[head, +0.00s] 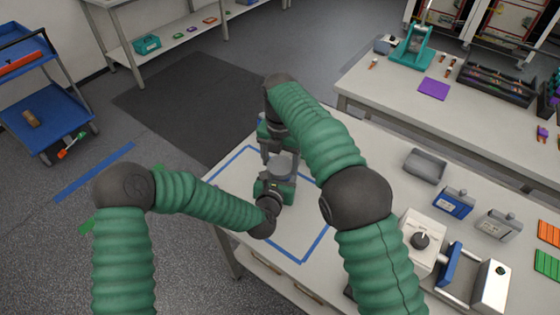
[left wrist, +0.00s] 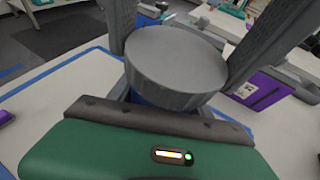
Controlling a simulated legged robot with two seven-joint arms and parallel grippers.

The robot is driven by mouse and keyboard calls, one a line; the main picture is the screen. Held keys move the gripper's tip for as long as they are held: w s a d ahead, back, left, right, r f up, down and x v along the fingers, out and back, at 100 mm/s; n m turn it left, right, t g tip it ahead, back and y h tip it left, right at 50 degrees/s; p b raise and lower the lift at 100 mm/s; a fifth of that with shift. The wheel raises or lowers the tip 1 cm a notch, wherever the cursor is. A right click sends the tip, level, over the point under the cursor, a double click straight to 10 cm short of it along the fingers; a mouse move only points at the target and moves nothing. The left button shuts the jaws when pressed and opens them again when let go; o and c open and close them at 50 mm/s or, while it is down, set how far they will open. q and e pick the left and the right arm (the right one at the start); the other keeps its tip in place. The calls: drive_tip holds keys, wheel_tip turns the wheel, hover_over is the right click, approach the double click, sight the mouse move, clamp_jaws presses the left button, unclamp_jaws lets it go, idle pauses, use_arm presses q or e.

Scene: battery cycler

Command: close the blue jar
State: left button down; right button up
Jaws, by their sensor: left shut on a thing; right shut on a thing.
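A round grey lid (left wrist: 176,58) sits between the two fingers of my left gripper (left wrist: 190,45) in the left wrist view, which is shut on it. A strip of the blue jar (left wrist: 139,100) shows just under the lid; the rest is hidden. I cannot tell whether lid and jar are fully seated. In the head view the grey top shows small (head: 284,166) between my left gripper (head: 276,184) and my right gripper (head: 270,150). The right gripper is shut, apparently on the blue jar, but its fingertips are largely hidden.
A blue tape outline (head: 318,243) marks the white table around the grippers. A grey tray (head: 425,166), a blue box (head: 453,202), a grey box (head: 497,224) and a white device (head: 422,240) stand to the right. A purple box (left wrist: 262,88) shows in the left wrist view.

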drive_tip(key=m, duration=0.4)
drive_tip(key=shift+a+m, duration=0.1)
drive_tip(key=shift+m, duration=0.3)
drive_tip(key=o, duration=1.5)
drive_tip(key=shift+o, duration=0.2)
drive_tip(key=shift+r, duration=0.1)
wheel_tip(320, 180, up, 4)
drive_tip(key=shift+r, duration=0.2)
drive_tip(key=shift+c, duration=0.2)
